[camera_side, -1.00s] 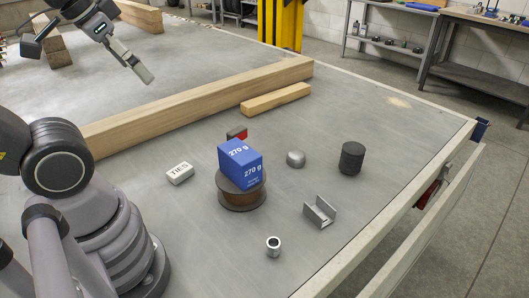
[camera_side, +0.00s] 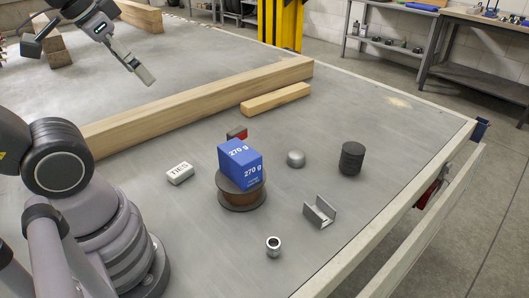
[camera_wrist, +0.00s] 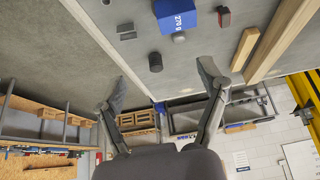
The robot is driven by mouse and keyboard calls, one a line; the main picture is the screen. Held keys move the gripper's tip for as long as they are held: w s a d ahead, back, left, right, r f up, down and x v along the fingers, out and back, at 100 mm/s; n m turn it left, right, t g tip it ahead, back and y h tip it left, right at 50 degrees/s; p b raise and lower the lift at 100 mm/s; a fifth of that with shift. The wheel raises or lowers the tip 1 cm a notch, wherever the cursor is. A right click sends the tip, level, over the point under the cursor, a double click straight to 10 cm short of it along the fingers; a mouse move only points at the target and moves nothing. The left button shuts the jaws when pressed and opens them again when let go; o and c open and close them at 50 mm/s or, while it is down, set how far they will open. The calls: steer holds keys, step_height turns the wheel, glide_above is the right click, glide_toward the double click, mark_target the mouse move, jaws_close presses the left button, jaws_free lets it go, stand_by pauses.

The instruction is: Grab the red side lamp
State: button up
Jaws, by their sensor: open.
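The red side lamp (camera_side: 240,133) lies on the grey table, partly hidden behind the blue 270 g box (camera_side: 240,165). Its red face and dark body also show in the wrist view (camera_wrist: 225,17), at the top right of centre. My gripper (camera_side: 138,72) is high at the upper left in the side view, beyond the long timber and apart from the lamp. In the wrist view its two fingers (camera_wrist: 160,85) are spread wide with nothing between them.
The blue box sits on a brown spool (camera_side: 243,199). A white TIES box (camera_side: 180,173), grey dome (camera_side: 296,158), black ribbed cylinder (camera_side: 351,158), metal bracket (camera_side: 320,212) and metal ring (camera_side: 273,247) stand around it. A long timber (camera_side: 200,108) and short wood block (camera_side: 276,99) lie behind.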

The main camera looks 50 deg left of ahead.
steer(key=w+f+m+t, duration=0.2)
steer(key=w+m, duration=0.6)
steer(key=w, duration=1.2)
steer(key=w+d+f+m+t+h, duration=0.1)
steer(key=w+d+f+m, duration=0.25)
steer(key=w+f, duration=0.95)
steer(key=n+t+y, duration=0.1)
steer(key=n+t, duration=0.2)
steer(key=n, duration=0.4)
glide_toward(242, 132)
steer(key=w+d+r, duration=0.1)
steer(key=w+d, duration=0.5)
steer(key=d, duration=0.1)
steer(key=s+a+f+n+t+y, duration=0.2)
steer(key=s+a+f+n, duration=0.1)
steer(key=s+a+n, duration=0.45)
steer(key=shift+m, duration=0.8)
steer(key=x, duration=1.2)
steer(key=shift+w+f, duration=0.15)
steer(key=shift+f, duration=0.15)
steer(key=shift+c, duration=0.4)
